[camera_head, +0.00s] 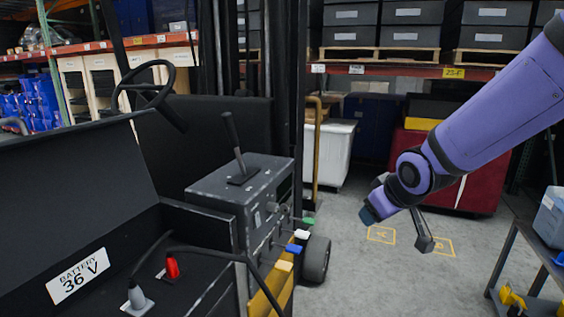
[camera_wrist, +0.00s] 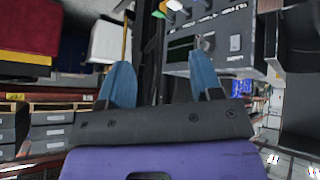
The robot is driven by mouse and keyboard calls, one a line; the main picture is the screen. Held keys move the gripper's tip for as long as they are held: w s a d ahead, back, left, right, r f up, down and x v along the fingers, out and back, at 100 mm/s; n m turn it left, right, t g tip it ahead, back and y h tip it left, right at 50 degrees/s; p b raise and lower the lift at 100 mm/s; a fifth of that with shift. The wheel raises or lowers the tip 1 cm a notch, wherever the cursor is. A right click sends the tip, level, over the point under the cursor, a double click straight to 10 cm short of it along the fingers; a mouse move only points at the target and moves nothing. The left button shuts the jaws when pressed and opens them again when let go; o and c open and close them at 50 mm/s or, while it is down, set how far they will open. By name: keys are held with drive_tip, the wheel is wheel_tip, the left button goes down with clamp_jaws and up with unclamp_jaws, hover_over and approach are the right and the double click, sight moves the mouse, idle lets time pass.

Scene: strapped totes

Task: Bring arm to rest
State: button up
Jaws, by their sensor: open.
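My purple arm reaches in from the right in the head view, bent at a dark joint. My gripper (camera_head: 398,228) hangs at its end over the open floor, to the right of the forklift. In the wrist view my gripper (camera_wrist: 163,82) shows two blue fingers standing wide apart with nothing between them. The gripper is open and empty. Behind the fingers in the wrist view is the forklift's grey control box (camera_wrist: 217,45).
The forklift's control box (camera_head: 240,190) with levers and its steering wheel (camera_head: 148,85) stand left. A grey table (camera_head: 515,255) with a blue-grey box (camera_head: 551,217) is at right. A white bin (camera_head: 336,153) and red container (camera_head: 475,180) stand behind. Floor between is clear.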

drive_tip(key=s+d+r+m+g, duration=0.1)
drive_tip(key=s+d+r+m, duration=0.2)
drive_tip(key=s, duration=0.8)
drive_tip(key=s+d+r+m+g+h, duration=0.1)
drive_tip(key=s+d+r+m, duration=0.2)
drive_tip(key=s, duration=0.9)
drive_tip(key=d+r, duration=0.3)
drive_tip(key=r, duration=0.2)
drive_tip(key=shift+s+d, duration=0.2)
drive_tip(key=shift+d, duration=0.15)
drive_tip(key=shift+r, duration=0.1)
